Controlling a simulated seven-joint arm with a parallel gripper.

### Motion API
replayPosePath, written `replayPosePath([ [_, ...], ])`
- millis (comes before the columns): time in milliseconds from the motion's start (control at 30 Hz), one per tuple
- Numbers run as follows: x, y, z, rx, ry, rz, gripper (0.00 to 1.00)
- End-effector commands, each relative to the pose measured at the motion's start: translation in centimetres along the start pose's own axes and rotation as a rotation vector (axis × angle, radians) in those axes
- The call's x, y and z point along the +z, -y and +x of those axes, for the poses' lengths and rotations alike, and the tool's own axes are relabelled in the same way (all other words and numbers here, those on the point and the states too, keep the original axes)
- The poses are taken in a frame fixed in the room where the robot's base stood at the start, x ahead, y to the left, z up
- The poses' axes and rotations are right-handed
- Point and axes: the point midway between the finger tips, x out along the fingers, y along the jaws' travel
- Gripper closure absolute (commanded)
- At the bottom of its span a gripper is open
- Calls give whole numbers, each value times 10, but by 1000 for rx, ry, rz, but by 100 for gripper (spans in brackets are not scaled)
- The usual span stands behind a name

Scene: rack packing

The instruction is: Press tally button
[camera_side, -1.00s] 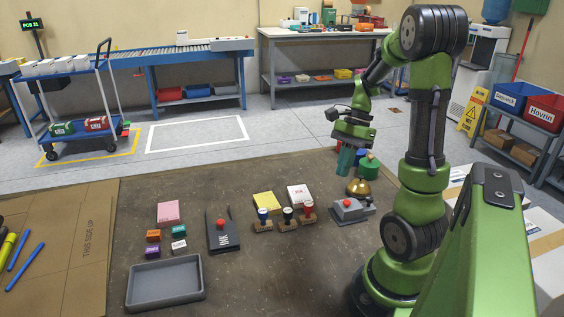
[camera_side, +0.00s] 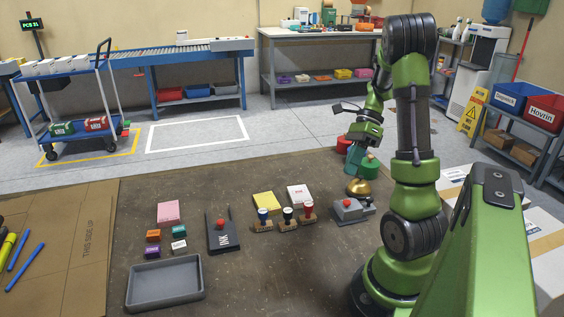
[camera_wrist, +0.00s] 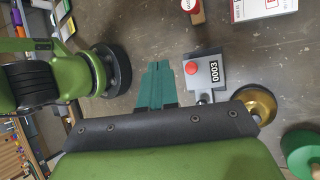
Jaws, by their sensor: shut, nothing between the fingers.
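The tally counter (camera_side: 352,211) is a grey box with a red button (camera_side: 347,203) on the mat in front of my arm. In the wrist view the counter (camera_wrist: 203,78) shows its red button (camera_wrist: 192,68) and a display reading 0003. My gripper (camera_side: 352,165) has teal fingers, shut and empty, in the air above and behind the counter in the side view. In the wrist view my gripper (camera_wrist: 157,68) appears just left of the counter, and the button is uncovered.
A brass dome (camera_side: 358,187) sits right behind the counter, with a green round-topped object (camera_side: 370,165) beyond it. Stamps in wooden holders (camera_side: 286,221) stand to the left.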

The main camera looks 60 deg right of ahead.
Motion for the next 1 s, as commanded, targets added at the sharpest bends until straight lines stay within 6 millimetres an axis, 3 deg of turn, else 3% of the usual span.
replayPosePath([
  [500, -28, 27, 52, 1, 1, 2, 100],
  [1000, -31, 30, 57, -1, 0, 1, 100],
])
